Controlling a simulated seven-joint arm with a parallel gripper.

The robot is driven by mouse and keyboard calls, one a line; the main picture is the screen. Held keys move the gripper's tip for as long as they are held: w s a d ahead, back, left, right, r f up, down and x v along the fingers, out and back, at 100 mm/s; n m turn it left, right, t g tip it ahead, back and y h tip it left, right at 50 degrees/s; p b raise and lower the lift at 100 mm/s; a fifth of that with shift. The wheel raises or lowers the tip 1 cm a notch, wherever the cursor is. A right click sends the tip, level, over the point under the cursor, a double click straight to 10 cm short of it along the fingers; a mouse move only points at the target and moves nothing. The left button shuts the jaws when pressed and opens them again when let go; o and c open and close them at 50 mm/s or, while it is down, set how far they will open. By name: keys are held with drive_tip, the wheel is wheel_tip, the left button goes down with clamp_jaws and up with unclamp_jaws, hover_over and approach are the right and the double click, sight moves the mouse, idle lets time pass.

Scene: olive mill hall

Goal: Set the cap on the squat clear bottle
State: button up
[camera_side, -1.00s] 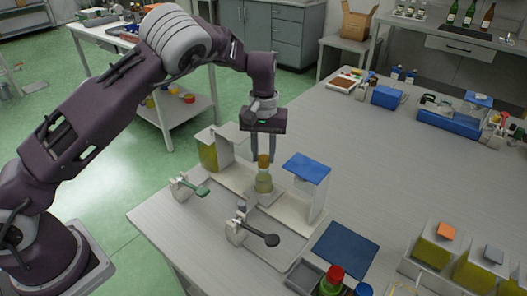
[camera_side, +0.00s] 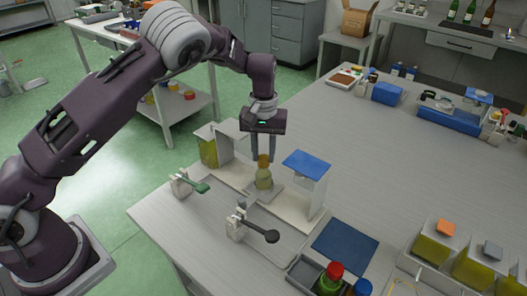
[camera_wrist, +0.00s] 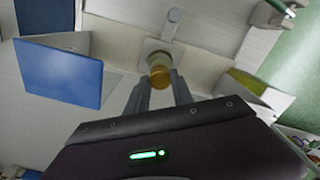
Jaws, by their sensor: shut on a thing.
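The squat bottle (camera_side: 264,180), clear with yellowish contents, stands upright on a small pale plate between two upright panels. An amber cap (camera_side: 263,161) is at the top of its neck, in line with it; I cannot tell whether it is fully seated. My gripper (camera_side: 262,156) points straight down over the bottle, its fingers shut on the cap. In the wrist view the cap (camera_wrist: 160,76) is between the fingertips (camera_wrist: 161,84), with part of the bottle (camera_wrist: 159,59) showing behind it.
A blue-topped stand (camera_side: 307,166) is close at the right of the bottle, and a white panel with a yellow-green container (camera_side: 208,153) at the left. Green (camera_side: 201,188) and black (camera_side: 271,237) paddle levers are in front.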

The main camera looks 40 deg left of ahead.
sight(264, 157)
drive_tip(key=shift+f, duration=0.3)
drive_tip(key=o, duration=1.5)
drive_tip(key=shift+c, duration=0.2)
drive_tip(key=shift+r, duration=3.05)
